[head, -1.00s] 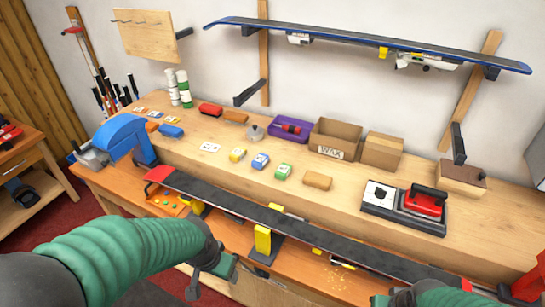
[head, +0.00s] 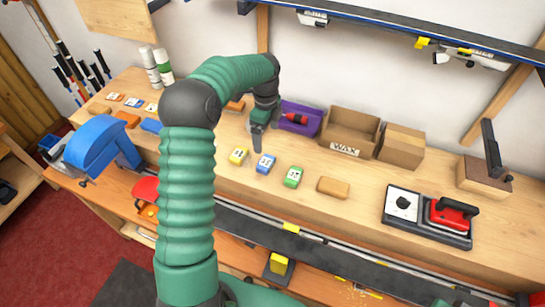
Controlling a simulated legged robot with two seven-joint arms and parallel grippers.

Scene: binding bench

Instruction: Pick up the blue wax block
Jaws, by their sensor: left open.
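My left gripper (head: 257,138) is open, pointing down just behind and slightly left of the blue block in the picture. It appears apart from the block, and nothing shows between its fingers. The near finger partly hides the other.
A purple tray (head: 311,119) and an open WAX box (head: 350,126) stand behind. A tan block (head: 333,187) lies to the right. A red iron (head: 452,214) rests on its stand further right. A ski in yellow supports runs along the front. My left arm hides part of the bench.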

